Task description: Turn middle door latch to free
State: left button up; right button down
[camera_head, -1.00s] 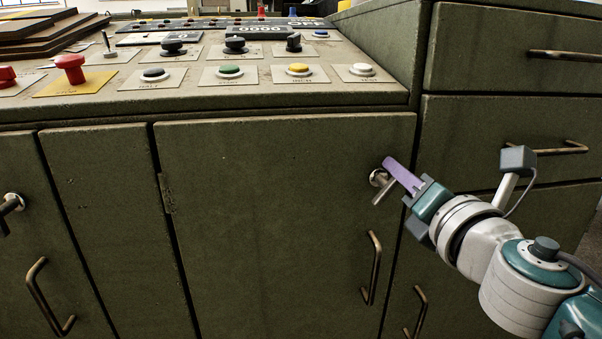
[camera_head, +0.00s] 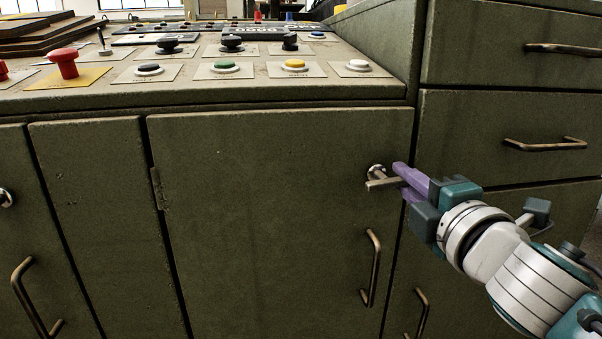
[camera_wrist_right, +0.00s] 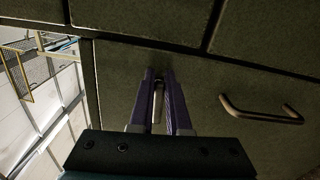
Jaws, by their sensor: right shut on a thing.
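The middle door (camera_head: 270,220) is a dark green panel, closed in its frame. Its metal latch (camera_head: 378,184) sits near the upper right corner, with a round base and a bar lever lying nearly level. My right gripper (camera_head: 404,180) comes in from the right, its purple fingers shut on the lever's right part. The fingers hide that end of the lever in the head view. In the right wrist view, a strip of the latch (camera_wrist_right: 158,104) shows between the two purple fingers. My left gripper is out of view.
A curved pull handle (camera_head: 371,268) is on the door below the latch. Drawers with a handle (camera_head: 545,145) stand to the right. The sloped console top (camera_head: 110,97) above carries several buttons and knobs, with a red mushroom button (camera_head: 63,62) at left.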

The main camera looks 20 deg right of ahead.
jog(key=shift+f+m, duration=0.1)
jog(key=shift+m, duration=0.5)
jog(key=c, duration=0.9)
grip_release()
jog(key=shift+s, duration=0.1)
jog(key=p+v, duration=0.1)
jog(key=v, duration=0.8)
jog(key=shift+s, duration=0.4)
